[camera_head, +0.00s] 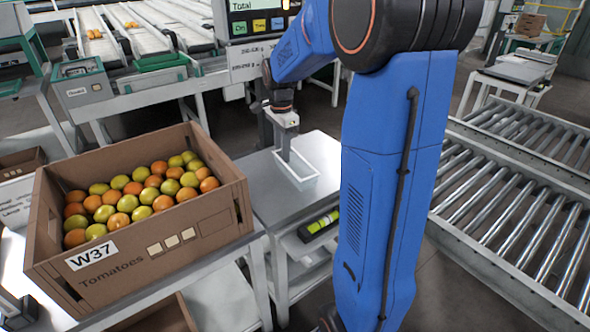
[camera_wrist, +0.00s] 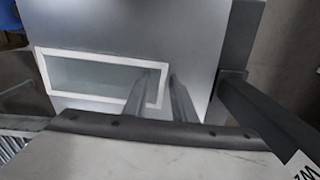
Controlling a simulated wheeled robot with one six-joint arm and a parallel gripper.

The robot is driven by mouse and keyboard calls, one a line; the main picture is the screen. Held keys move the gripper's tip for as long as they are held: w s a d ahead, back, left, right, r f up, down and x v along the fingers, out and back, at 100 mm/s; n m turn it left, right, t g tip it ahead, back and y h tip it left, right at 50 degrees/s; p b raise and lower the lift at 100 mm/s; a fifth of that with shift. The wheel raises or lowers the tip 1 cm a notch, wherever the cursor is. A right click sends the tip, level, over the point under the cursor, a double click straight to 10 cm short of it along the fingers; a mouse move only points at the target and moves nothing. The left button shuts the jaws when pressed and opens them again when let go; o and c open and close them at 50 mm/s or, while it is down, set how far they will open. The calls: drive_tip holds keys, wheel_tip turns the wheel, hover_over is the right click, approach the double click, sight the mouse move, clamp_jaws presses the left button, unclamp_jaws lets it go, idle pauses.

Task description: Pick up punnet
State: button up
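The punnet (camera_head: 305,185) is a small, empty, white-rimmed rectangular tray on a grey metal plate. In the wrist view the punnet (camera_wrist: 42,72) lies left of centre, and its inside looks bare and pale. My gripper (camera_head: 284,156) points down at the punnet's far left end in the head view. In the wrist view my gripper (camera_wrist: 163,76) has its two fingers apart, with the left finger over the punnet's inside and the right one just outside its right end wall. I cannot tell whether either finger touches the wall.
A cardboard crate of tomatoes (camera_head: 150,262) marked W37 stands left of the plate (camera_head: 322,150). A display screen (camera_head: 258,22) stands behind the plate. A roller conveyor (camera_head: 500,205) lies right, beyond my blue arm. A black and green object (camera_head: 320,224) sits below the plate.

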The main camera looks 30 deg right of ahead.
clamp_jaws()
